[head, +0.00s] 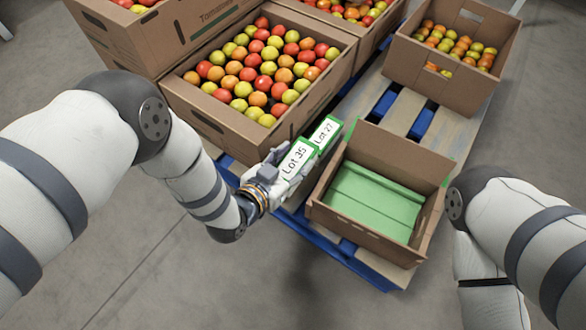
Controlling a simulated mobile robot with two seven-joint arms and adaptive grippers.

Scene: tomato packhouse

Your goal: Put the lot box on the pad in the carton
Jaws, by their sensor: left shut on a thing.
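My left gripper (281,172) is shut on a green and white box labelled Lot 35 (297,158). It holds the box just left of the open brown carton (331,222). A second green and white label face reading Lot 27 (325,133) shows right behind the Lot 35 box; I cannot tell whether the two touch. A light green pad (372,204) lies in the bottom of the carton, and no box is on it. My right arm comes in from the right, but its gripper is out of view.
The carton stands on a pallet with blue parts (357,262). A large crate of tomatoes (226,130) stands behind my left gripper. A smaller box of tomatoes (468,92) stands at the back right. Grey floor is free in front.

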